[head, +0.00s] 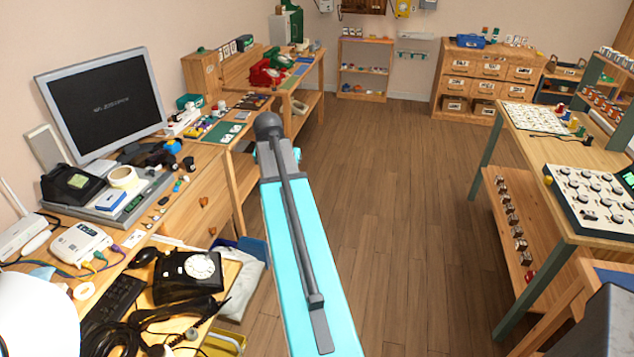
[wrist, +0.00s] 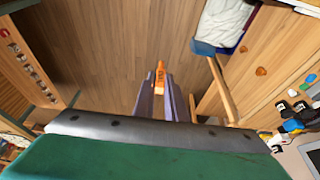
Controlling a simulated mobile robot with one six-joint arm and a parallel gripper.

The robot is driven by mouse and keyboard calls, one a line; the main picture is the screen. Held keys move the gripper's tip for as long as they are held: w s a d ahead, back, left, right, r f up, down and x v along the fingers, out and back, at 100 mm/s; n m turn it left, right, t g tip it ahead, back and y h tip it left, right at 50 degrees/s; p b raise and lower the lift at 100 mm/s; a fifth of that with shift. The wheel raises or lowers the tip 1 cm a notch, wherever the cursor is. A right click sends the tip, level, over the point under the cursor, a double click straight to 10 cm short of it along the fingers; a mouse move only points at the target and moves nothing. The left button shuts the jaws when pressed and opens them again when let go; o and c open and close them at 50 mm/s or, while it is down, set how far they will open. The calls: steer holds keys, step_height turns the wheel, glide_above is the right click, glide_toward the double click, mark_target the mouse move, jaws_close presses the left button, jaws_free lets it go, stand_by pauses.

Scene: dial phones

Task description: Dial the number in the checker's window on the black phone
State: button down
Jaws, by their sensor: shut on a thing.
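The black phone (head: 187,275) sits on the desk at the lower left of the head view, its white dial (head: 201,266) facing up. A black handset (head: 168,314) lies in front of it, apart from the body. My gripper (wrist: 160,84) shows in the wrist view, shut on a slim orange thing (wrist: 159,76) that points out over the wooden floor. In the head view my arm spans the middle and hides the gripper. A black box with a small green window (head: 77,182) stands on the desk; I cannot tell whether it is the checker.
A monitor (head: 105,102), a keyboard (head: 113,301) and a white router (head: 80,243) crowd the desk. Red and green phones (head: 265,74) stand on the far table. A right-hand bench holds a button panel (head: 595,195). The middle floor (head: 400,190) is clear.

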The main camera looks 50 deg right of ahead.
steer(key=w+a+r+n+t+y, duration=0.1)
steer(key=w+a+r+n, duration=0.2)
steer(key=a, duration=1.2)
steer(key=w+a+r+n+t+y, duration=0.1)
steer(key=w+a+r+n, duration=0.2)
steer(key=a, duration=1.2)
steer(key=w+a+r+n+y, duration=0.1)
steer(key=w+a+r+n, duration=0.2)
steer(key=w+a+n, duration=0.4)
steer(key=a, duration=0.8)
steer(key=shift+w+r+t+y, duration=0.15)
steer(key=shift+r+t+y, duration=0.15)
steer(key=shift+t, duration=0.1)
steer(key=shift+f, duration=0.1)
